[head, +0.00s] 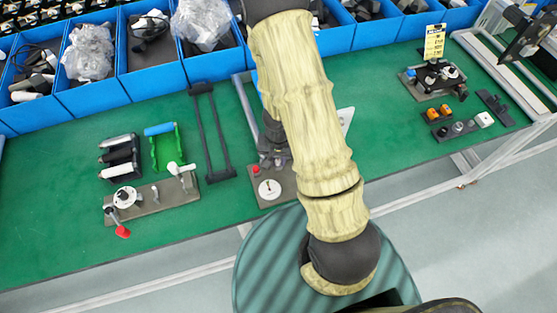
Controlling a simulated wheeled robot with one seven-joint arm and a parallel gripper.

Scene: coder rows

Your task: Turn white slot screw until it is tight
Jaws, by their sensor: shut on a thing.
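A white round disc (269,189) with a small dark and greenish mark at its middle sits on a grey-brown board (285,197) at the front edge of the green table; it looks like the white slot screw, but the slot is too small to make out. My gripper (274,158) points down over the back of this board, just behind the disc in the picture. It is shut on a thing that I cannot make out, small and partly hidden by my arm. A small red knob (256,170) stands at the board's left corner, left of the gripper.
Left are a plate (155,200) with a white dial and red-tipped lever, a green holder (167,150) and a black-handled frame (211,130). Blue bins (97,97) line the back. Right are two fixtures (435,80).

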